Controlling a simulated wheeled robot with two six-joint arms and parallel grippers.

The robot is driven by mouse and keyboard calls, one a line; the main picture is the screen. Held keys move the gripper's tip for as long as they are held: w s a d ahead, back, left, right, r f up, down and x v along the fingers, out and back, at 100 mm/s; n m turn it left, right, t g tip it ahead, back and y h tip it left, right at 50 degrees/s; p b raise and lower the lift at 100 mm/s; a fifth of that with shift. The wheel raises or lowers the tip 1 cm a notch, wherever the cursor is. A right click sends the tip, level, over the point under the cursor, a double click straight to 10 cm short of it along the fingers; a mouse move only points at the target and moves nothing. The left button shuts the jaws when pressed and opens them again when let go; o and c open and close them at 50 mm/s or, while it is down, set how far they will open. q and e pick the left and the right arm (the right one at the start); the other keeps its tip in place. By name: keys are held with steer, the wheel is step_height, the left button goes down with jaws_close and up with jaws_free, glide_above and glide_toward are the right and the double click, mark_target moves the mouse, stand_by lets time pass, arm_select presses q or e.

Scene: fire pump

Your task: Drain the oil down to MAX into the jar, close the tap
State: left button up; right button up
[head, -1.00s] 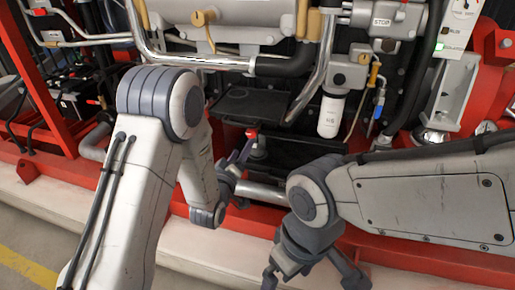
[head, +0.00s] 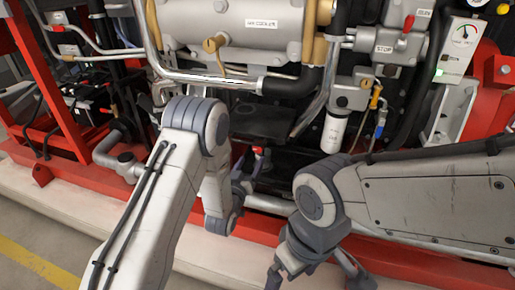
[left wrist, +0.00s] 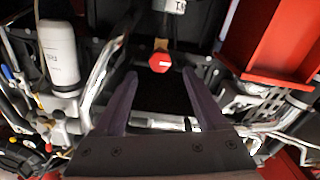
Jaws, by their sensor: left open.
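A red knob, which looks like the tap's handle (left wrist: 159,62), sits on a brass-coloured stem in the left wrist view. It also shows as a small red spot in the head view (head: 258,151). My left gripper (left wrist: 155,78) is open and empty, its two dark fingers spread below and either side of the knob in that view, apart from it. In the head view the left gripper (head: 246,172) is partly hidden by its own arm. My right gripper (head: 315,272) is open and empty at the bottom of the head view. I cannot make out the jar or the MAX mark.
A white filter canister (head: 335,131) hangs right of the tap, with a blue-handled valve (head: 380,122) beside it. A silver pipe (head: 205,76) runs above. The red frame rail (head: 400,253) crosses in front. Dark flat surfaces lie around the tap.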

mark_target(257, 150)
arm_select(q)
steer(key=b+x, duration=0.1)
steer(key=x, duration=0.6)
steer(key=shift+w+d, duration=0.1)
steer(key=shift+w, duration=0.2)
jaws_close()
